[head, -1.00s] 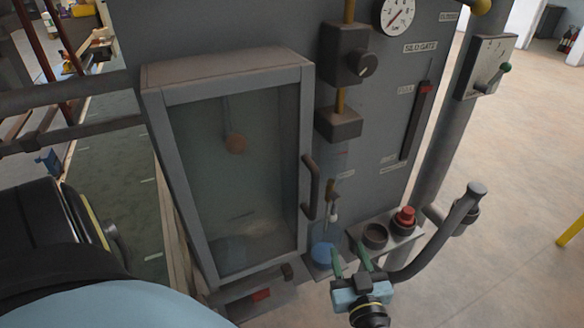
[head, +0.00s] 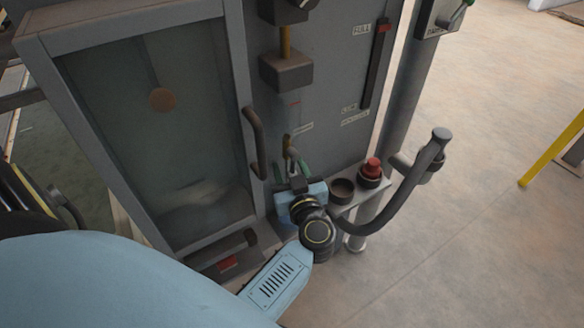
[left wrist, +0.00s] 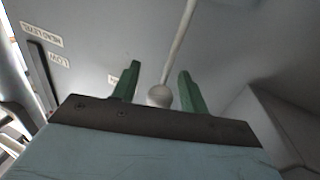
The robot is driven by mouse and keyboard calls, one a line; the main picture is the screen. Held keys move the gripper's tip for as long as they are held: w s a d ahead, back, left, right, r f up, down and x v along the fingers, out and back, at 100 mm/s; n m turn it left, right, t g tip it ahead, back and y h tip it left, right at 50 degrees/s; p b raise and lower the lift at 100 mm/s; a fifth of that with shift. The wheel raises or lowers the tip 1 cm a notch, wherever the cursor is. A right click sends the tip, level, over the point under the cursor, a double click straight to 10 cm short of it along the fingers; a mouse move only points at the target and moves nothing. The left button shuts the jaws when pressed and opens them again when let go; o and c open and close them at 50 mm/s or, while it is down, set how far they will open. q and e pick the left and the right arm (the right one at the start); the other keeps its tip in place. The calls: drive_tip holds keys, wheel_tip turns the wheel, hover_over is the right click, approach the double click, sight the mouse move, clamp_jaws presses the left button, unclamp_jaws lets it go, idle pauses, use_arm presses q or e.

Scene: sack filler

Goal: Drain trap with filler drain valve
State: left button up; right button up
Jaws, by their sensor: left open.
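The drain valve (head: 289,143) is a small brownish fitting low on the grey filler panel, below a brown block and a pale trap tube (head: 292,106). A thin pale lever hangs from it. In the left wrist view the lever is a white rod (left wrist: 178,50) ending in a round white knob (left wrist: 159,95). My left gripper (head: 291,168) has green fingers and is open, right at the lever. In the left wrist view the knob sits between the open fingers (left wrist: 159,75), with no clear grip on it. The left gripper hides the spot under the valve. My right gripper is not in view.
A glass-fronted cabinet door (head: 160,130) with a curved handle (head: 254,143) stands left of the valve. To the right are a small shelf with a dark cup (head: 342,190), a red button (head: 372,167) and a thick curved bar (head: 412,190). Open floor lies farther right.

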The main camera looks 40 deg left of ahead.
use_arm(q)
clamp_jaws()
idle(0.3)
drive_tip(key=shift+r, duration=0.1)
drive_tip(key=p, duration=0.2)
drive_tip(key=m+p, duration=0.1)
drive_tip(key=p, duration=0.2)
drive_tip(key=shift+s+a+r, duration=0.15)
drive_tip(key=shift+s+r, duration=0.1)
drive_tip(key=shift+s, duration=0.05)
drive_tip(key=p, duration=0.2)
drive_tip(key=m+p, duration=0.1)
drive_tip(key=p, duration=0.1)
drive_tip(key=shift+s+a+m+g+h, duration=0.15)
drive_tip(key=shift+s+m+g+h, duration=0.15)
drive_tip(key=shift+f, duration=0.25)
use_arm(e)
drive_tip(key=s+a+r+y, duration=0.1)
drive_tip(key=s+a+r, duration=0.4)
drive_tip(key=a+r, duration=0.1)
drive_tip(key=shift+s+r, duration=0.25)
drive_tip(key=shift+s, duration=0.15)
